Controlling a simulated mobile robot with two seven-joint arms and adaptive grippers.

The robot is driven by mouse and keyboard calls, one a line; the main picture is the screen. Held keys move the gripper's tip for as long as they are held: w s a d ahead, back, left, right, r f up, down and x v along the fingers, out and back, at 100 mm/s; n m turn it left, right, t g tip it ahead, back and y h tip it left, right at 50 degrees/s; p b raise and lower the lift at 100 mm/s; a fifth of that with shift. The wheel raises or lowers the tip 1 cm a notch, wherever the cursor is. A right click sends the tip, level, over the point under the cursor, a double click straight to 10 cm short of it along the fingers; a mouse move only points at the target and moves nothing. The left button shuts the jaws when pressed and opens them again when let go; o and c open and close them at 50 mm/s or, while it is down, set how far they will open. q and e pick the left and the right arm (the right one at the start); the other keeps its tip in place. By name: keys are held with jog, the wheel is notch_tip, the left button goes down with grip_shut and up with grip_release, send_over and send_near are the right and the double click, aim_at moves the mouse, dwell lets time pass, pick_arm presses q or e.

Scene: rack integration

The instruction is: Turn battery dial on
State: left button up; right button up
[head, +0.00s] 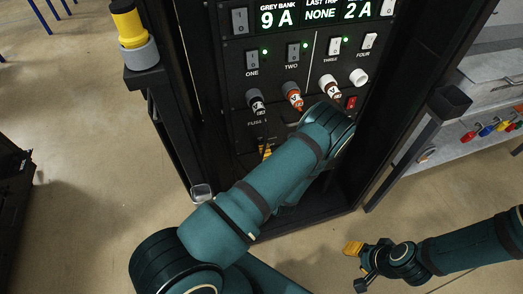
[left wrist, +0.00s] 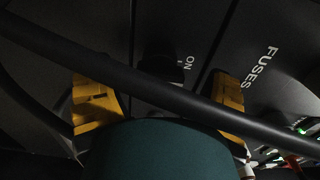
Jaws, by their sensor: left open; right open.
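In the left wrist view a dark knob-like shape, which looks like the battery dial (left wrist: 161,68), is beside a white "ON" label. It is dim, so its setting cannot be told. My left gripper (left wrist: 162,92) is open, its yellow fingertips apart on either side of the dial; contact cannot be told. In the head view my left gripper (head: 265,150) shows only as a bit of yellow at the lower rack panel, mostly behind my arm. The dial is hidden there. My right gripper (head: 357,262) is open and empty over the floor at the lower right.
The rack panel (head: 322,50) carries a lit display, rocker switches and several fuse plugs (head: 293,95). A red switch (head: 351,102) is near my left wrist. A black bar (left wrist: 190,98) crosses the left wrist view. A yellow-topped beacon (head: 128,25) stands left of the rack.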

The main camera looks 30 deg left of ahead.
pick_arm(q)
jog(key=v, duration=1)
jog(key=shift+a, duration=0.1)
